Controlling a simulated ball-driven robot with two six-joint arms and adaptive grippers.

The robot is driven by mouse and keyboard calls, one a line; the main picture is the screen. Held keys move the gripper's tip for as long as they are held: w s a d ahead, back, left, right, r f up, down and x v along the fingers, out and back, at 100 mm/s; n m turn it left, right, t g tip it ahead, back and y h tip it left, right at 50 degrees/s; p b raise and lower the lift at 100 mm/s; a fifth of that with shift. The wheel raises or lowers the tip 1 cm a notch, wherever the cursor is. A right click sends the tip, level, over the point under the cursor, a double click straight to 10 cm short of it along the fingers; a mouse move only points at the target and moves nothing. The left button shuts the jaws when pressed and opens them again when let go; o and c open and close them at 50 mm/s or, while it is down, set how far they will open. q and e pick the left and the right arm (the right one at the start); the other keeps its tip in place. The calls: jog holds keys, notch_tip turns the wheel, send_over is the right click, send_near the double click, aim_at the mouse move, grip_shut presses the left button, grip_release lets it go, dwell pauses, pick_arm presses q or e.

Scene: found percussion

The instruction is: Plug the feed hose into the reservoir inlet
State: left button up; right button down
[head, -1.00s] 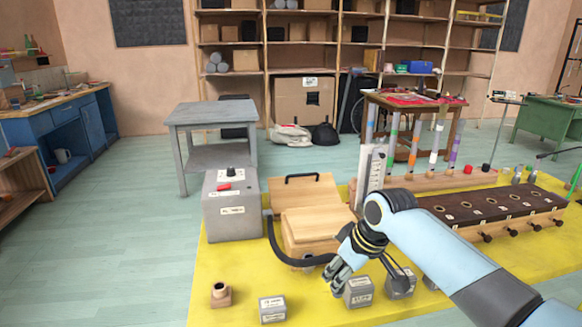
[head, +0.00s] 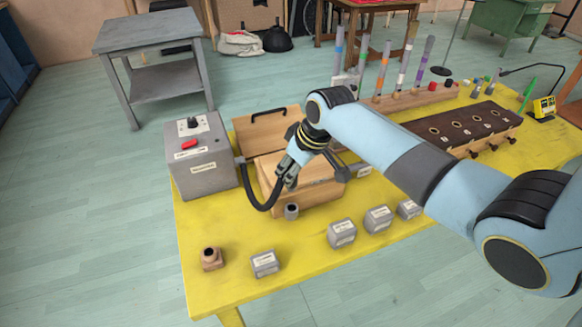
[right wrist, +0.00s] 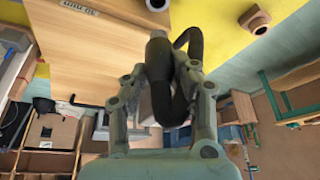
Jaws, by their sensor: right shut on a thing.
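The black feed hose (head: 252,197) runs from the right side of the grey blower box (head: 198,165), dips in a loop and rises to my right gripper (head: 287,174). My right gripper is shut on the hose near its free end, which also shows in the right wrist view (right wrist: 158,50) between the fingers (right wrist: 163,75). The wooden reservoir box (head: 268,170) stands behind and beside the gripper. A short grey tube, seemingly the inlet (head: 291,211), stands at its front, below and apart from the gripper. In the right wrist view the inlet (right wrist: 157,4) is cut off at the top edge. My left gripper is not in view.
A brown socketed block (head: 211,259) and several grey labelled blocks (head: 264,264) stand along the front of the yellow table (head: 230,284). A dark pipe board (head: 460,128) and upright coloured tubes (head: 383,68) are at the right. My right arm covers part of the middle.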

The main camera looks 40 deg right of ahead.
aim_at(292, 187)
notch_tip(292, 187, down, 4)
jog(key=b, duration=0.3)
jog(key=shift+f, duration=0.25)
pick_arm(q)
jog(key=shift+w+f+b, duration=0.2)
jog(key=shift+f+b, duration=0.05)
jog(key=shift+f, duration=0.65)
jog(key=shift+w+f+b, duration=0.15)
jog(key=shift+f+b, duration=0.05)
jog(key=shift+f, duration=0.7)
pick_arm(e)
jog(key=shift+f, duration=0.65)
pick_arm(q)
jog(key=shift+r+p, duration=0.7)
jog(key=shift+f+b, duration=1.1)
pick_arm(e)
jog(key=shift+s+f, duration=0.1)
jog(key=shift+f, duration=1.5)
jog(key=c, duration=1)
grip_release()
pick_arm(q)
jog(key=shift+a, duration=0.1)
